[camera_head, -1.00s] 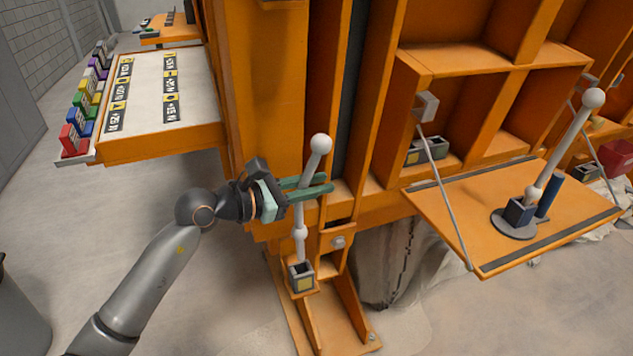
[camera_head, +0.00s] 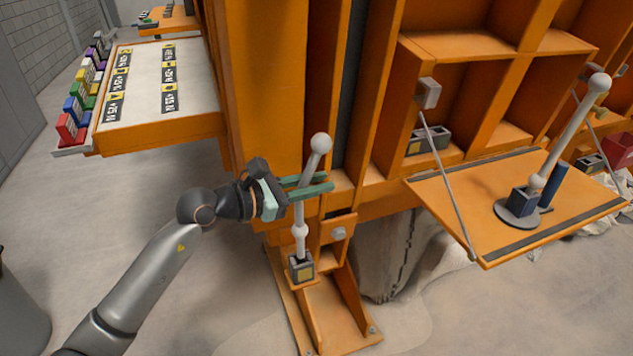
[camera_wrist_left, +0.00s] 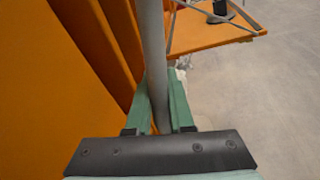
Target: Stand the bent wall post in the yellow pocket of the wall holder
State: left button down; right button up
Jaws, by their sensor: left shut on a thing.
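The bent wall post (camera_head: 300,214) is pale grey, with a white ball at its top, another at a lower joint, and a bend between its upper and lower parts. My left gripper (camera_head: 311,188) has green fingers shut on it below the top ball; the left wrist view shows the shaft (camera_wrist_left: 153,60) between the fingers (camera_wrist_left: 158,105). The wall holder (camera_head: 302,269) is a small dark grey box with a yellow face on an orange ledge. The post's lower end meets the holder's top; how deep it sits is hidden. My right gripper is not in view.
A fold-down orange shelf (camera_head: 447,212) at the right carries another ball-topped post (camera_head: 568,135) in a dark base and a blue cylinder (camera_head: 554,186). An orange-edged table (camera_head: 160,133) with labels and coloured blocks is at left. Orange wall ribs stand close behind the gripper.

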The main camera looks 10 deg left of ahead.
pick_arm(q)
jog(key=shift+f, duration=0.2)
jog(key=shift+f+b, duration=0.35)
jog(key=shift+b, duration=0.1)
jog(key=shift+f+b, duration=0.6)
jog(key=shift+f, duration=0.1)
jog(key=shift+f+b, duration=1.55)
jog(key=shift+f, duration=0.6)
jog(key=shift+c, duration=1.2)
grip_release()
